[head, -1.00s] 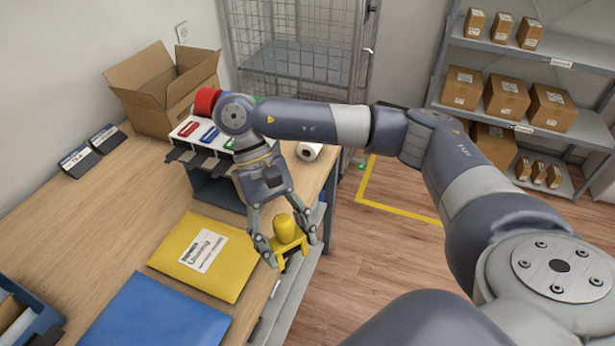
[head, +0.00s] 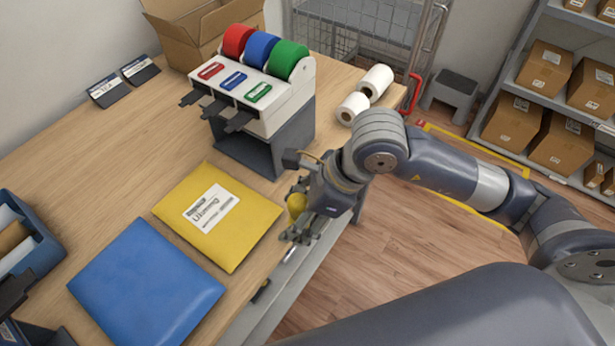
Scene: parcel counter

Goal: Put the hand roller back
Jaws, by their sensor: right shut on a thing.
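The hand roller (head: 297,204) shows as a small yellow part at the table's right-hand edge, mostly hidden by my right gripper. My right gripper (head: 296,224) is shut on it, with the wrist turned so that the fingers point left and down in the head view. The roller is beside the edge, near the grey rail (head: 275,300) along the table's side. I cannot tell whether it touches the rail, and no holder for it shows clearly.
A tape dispenser (head: 270,95) with red, blue and green rolls stands behind the gripper, with white rolls (head: 375,80) beside it. Yellow (head: 250,235) and blue (head: 150,285) mailers lie on the table. A blue bin (head: 40,250) stands at the left.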

